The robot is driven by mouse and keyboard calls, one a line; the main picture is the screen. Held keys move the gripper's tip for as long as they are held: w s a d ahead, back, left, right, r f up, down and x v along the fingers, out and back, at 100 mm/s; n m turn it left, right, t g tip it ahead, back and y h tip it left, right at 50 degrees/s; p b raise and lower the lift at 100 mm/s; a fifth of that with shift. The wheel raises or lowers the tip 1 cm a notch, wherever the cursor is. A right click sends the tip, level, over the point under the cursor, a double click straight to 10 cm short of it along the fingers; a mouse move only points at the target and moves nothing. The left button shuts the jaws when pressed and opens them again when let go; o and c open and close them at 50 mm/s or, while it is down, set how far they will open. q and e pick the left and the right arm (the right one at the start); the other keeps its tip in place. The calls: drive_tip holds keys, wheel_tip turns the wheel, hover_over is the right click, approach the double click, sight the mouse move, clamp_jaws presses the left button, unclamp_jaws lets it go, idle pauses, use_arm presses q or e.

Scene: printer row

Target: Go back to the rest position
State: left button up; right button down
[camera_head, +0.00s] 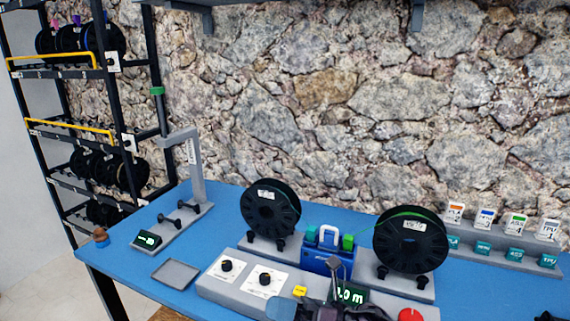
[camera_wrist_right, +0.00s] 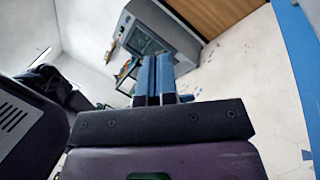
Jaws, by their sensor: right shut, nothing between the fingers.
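My right gripper (camera_head: 281,308) shows low in the head view, at the front edge of the machine on the blue table (camera_head: 222,200). Its blue-grey fingers point left and its dark body is partly cut off by the bottom edge. In the right wrist view, the two blue fingers (camera_wrist_right: 155,78) are side by side, shut, with nothing between them. My left gripper is in neither view.
A grey machine base (camera_head: 215,283) with dials, a green display and a red button stands close by the right gripper. Two black spools (camera_head: 270,208) (camera_head: 411,240) flank a blue device (camera_head: 327,255). A grey tray (camera_head: 175,273) lies left. A shelf rack (camera_head: 128,150) stands behind.

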drive_tip(key=s+d+f+m+t+h, duration=0.1)
drive_tip(key=d+f+m+t+h, duration=0.6)
drive_tip(key=m, duration=0.7)
drive_tip(key=s+d+f+m+t+h, duration=0.1)
drive_tip(key=d+f+m+t+h, duration=0.5)
drive_tip(key=m, duration=0.8)
drive_tip(key=s+d+f+m+g+h, duration=0.4)
drive_tip(key=s+d+f+m+h, duration=0.3)
drive_tip(key=s+d+f+m, duration=0.5)
drive_tip(key=s+d+m, duration=0.2)
drive_tip(key=s+d, duration=0.1)
drive_tip(key=s, duration=0.1)
drive_tip(key=shift+d+m, duration=0.25)
drive_tip(key=shift+m, duration=0.15)
